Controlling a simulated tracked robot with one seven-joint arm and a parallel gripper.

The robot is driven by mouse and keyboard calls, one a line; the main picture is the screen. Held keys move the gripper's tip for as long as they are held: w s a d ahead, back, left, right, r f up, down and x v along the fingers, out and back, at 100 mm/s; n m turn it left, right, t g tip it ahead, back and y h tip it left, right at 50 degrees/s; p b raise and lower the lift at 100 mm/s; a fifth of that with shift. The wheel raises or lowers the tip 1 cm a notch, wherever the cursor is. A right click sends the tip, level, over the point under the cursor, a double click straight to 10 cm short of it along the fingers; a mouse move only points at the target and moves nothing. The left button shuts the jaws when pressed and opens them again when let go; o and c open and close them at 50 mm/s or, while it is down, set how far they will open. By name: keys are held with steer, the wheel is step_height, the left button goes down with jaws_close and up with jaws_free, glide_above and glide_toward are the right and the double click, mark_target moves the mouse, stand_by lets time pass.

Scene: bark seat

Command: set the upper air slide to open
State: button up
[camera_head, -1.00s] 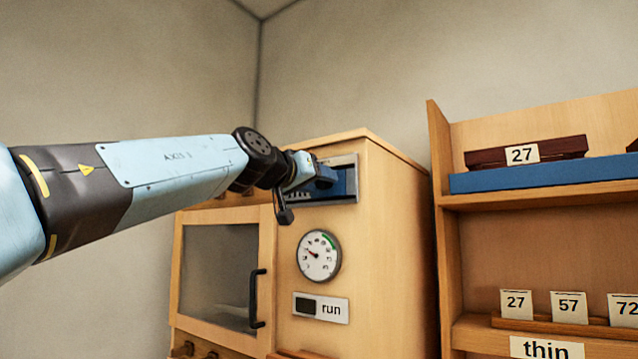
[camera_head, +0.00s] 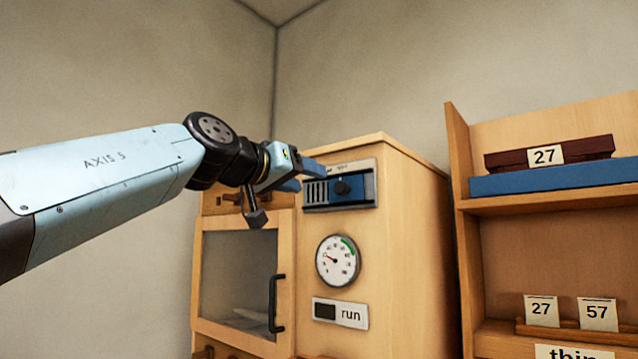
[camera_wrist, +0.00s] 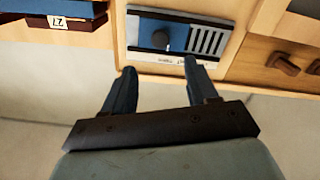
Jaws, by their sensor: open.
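The upper air slide (camera_head: 356,194) is a blue plate with a dark round knob (camera_head: 342,188) in a grey frame high on the wooden cabinet. Slots (camera_head: 316,193) show at its left end. In the wrist view the slide (camera_wrist: 150,35) appears turned over, with its knob (camera_wrist: 161,40) near the middle and slots at right. Small lettering on the frame is too small to read. My gripper (camera_head: 306,176) is open and empty, at the slide's left in the head view. In the wrist view its fingertips (camera_wrist: 160,66) are apart from the knob, with nothing between them.
Below the slide are a round gauge (camera_head: 338,261), a "run" sign (camera_head: 341,313) and a glazed door with a black handle (camera_head: 274,303). A shelf unit (camera_head: 462,190) stands at right. The air before the cabinet is clear.

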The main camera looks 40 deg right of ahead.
steer(key=shift+s+a, duration=0.15)
steer(key=shift+a, duration=0.6)
steer(key=shift+s+a, duration=0.15)
steer(key=shift+a, duration=0.6)
steer(key=shift+d+f, duration=0.1)
